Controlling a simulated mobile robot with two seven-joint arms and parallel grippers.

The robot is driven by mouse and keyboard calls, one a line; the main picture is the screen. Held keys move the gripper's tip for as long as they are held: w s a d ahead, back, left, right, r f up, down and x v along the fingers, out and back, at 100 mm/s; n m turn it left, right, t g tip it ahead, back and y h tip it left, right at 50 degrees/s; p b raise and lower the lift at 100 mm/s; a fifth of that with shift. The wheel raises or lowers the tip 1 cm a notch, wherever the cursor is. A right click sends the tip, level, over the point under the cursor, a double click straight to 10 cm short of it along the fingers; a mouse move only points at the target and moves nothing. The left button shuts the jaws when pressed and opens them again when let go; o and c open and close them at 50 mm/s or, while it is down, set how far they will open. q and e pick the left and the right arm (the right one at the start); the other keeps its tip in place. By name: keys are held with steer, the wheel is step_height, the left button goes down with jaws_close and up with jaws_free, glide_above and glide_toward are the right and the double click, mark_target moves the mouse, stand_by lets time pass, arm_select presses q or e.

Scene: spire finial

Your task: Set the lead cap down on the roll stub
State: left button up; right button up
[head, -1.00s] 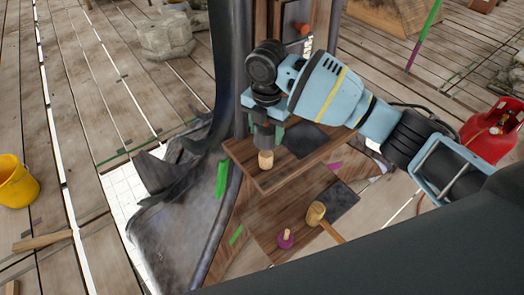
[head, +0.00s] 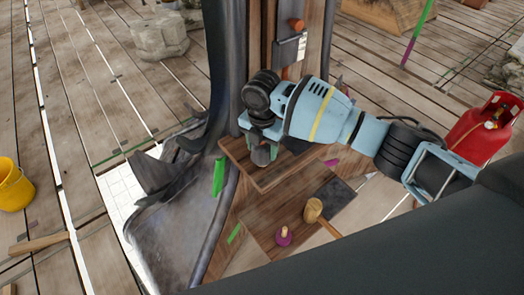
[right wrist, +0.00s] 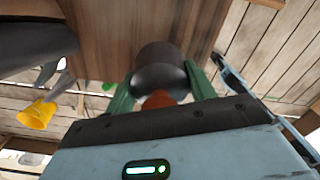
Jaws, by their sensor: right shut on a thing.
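The lead cap (head: 262,155) is a small dark grey piece at the upper wooden board in the head view. My right gripper (head: 262,138) is shut on it from above. In the right wrist view the dark, rounded cap (right wrist: 160,68) sits between the green fingers (right wrist: 160,90), with a reddish-orange part on its near side. The pale roll stub is hidden now. The cap covers the spot where it stood, and its lower edge appears at board level. I cannot see whether it is fully seated. My left gripper is not in view.
A mallet (head: 313,210) and a purple-based wooden peg (head: 283,237) lie on the lower board (head: 262,215). A dark column stands close behind the gripper. A red gas bottle (head: 482,132) is at the right and a yellow bucket (head: 14,185) at the far left.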

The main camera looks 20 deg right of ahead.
steer(key=shift+f, duration=1.05)
steer(key=shift+f, duration=0.15)
steer(key=o, duration=1.2)
steer(key=shift+o, duration=0.2)
step_height(320, 180, up, 12)
steer(key=shift+r+p, duration=0.1)
steer(key=shift+p, duration=0.25)
